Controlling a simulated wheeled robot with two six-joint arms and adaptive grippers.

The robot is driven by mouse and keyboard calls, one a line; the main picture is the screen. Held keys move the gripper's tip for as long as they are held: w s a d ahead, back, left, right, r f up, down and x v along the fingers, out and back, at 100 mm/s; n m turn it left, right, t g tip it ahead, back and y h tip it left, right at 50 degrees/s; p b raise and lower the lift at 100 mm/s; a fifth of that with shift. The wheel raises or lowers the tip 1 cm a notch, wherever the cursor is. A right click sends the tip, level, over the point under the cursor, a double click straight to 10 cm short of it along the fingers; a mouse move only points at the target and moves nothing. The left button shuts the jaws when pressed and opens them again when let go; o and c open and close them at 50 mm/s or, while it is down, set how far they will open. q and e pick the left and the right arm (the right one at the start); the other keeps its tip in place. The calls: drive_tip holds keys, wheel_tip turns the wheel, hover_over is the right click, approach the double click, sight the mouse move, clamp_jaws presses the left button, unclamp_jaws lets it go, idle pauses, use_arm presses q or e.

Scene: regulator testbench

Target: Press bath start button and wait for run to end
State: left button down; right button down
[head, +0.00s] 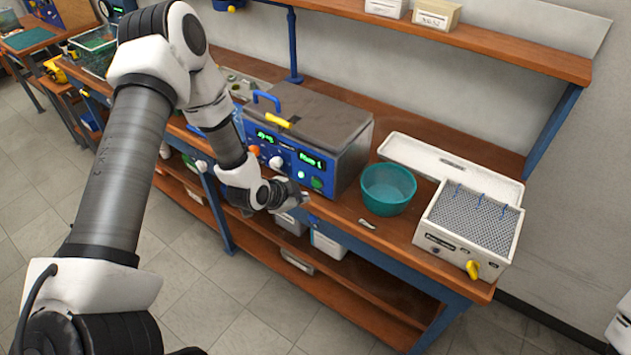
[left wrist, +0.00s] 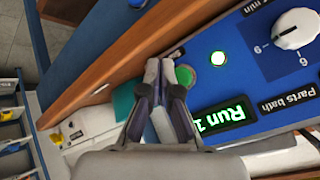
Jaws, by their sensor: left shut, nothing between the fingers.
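The parts bath (head: 318,120) is a metal-lidded box with a blue front panel on the bench. Its green display (head: 311,160) reads "Run" with a digit and shows in the left wrist view (left wrist: 222,114). A round green button (head: 317,183) sits low on the panel, also in the left wrist view (left wrist: 185,76). A lit white-green lamp (left wrist: 218,58) is beside it. My left gripper (head: 302,198) is shut and empty, just in front of the panel. In the left wrist view its fingertips (left wrist: 161,70) lie right beside the green button; I cannot tell whether they touch it.
A teal bowl (head: 388,188) stands right of the bath. A white unit with a perforated top (head: 470,222) and yellow tap is farther right, before a white tray (head: 405,150). A small flat piece (head: 367,224) lies near the bench's front edge. A shelf (head: 480,48) runs above.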

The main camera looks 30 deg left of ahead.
use_arm(q)
drive_tip(key=s+p, duration=0.1)
drive_tip(key=s, duration=0.1)
drive_tip(key=shift+s+a, duration=0.15)
drive_tip(key=shift+s, duration=0.2)
idle(0.5)
drive_tip(key=s+d+f+m+g+b, duration=0.1)
drive_tip(key=s+d+f+g+b, duration=0.45)
drive_tip(key=s+f, duration=0.7)
drive_tip(key=s+d+f+n+g+b, duration=0.1)
drive_tip(key=s+f+n, duration=0.1)
drive_tip(key=s+n, duration=0.3)
drive_tip(key=s+d+f+n+g+y+b, duration=0.1)
drive_tip(key=s+d+f+n+g, duration=0.1)
drive_tip(key=s+n, duration=0.3)
drive_tip(key=s, duration=0.3)
drive_tip(key=shift+s+f+n, duration=0.35)
drive_tip(key=shift+s+n, duration=0.05)
